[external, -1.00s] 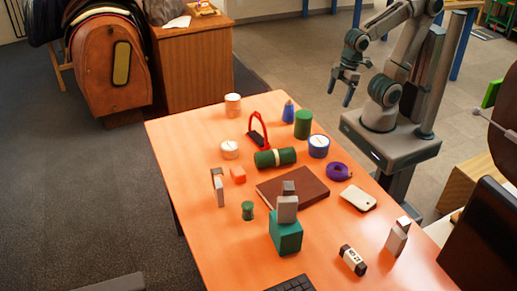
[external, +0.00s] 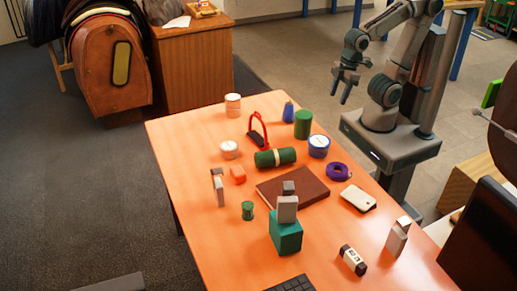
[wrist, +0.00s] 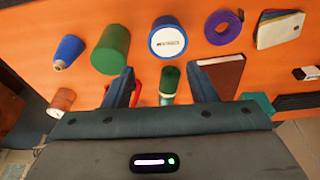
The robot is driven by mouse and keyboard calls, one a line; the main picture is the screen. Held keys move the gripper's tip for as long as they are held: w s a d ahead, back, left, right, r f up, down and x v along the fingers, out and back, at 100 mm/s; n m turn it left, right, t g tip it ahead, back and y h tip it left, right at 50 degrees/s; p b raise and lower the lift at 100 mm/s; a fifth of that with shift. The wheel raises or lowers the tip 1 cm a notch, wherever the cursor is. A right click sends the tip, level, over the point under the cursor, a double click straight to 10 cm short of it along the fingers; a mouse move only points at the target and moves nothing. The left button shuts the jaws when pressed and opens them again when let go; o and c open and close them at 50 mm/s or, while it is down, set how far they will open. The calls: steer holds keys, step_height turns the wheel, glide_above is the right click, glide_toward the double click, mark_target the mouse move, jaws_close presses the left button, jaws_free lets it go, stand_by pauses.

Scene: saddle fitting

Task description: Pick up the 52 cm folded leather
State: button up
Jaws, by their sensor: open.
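A flat brown leather-looking slab (external: 310,196), like a closed folder, lies mid-table and best fits the folded leather. No size marking is readable. A small grey block (external: 288,187) is on or just in front of it; I cannot tell which. In the wrist view the slab (wrist: 222,74) is partly hidden behind the right finger. A dark green roll with a pale band (external: 275,157) lies just behind it; in the wrist view the roll (wrist: 169,80) shows between the fingers. My gripper (external: 341,96) is open and empty, beyond the table's far right edge; its fingers also show in the wrist view (wrist: 161,85).
Near my side stand a blue cone-topped bottle (external: 288,112), green cylinder (external: 303,124), blue-and-white tin (external: 319,147) and purple tape roll (external: 338,171). A teal box (external: 286,233) stands in front of the brown slab.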

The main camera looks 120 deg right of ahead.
steer(key=w+a+r+m+y, duration=0.25)
steer(key=w+a+m, duration=0.25)
steer(key=w+a, duration=0.65)
steer(key=m+g+y+p, duration=0.1)
steer(key=m+g+y, duration=0.15)
steer(key=m, duration=0.95)
glide_above(354, 255)
steer(key=d, duration=0.2)
steer(key=shift+g+h, duration=0.25)
steer(key=shift+h, duration=0.05)
steer(key=f, duration=1.8)
steer(key=shift+w, duration=0.35)
steer(key=shift+p+x, duration=0.6)
steer(key=shift+x, duration=2.5)
steer(key=shift+s, duration=0.2)
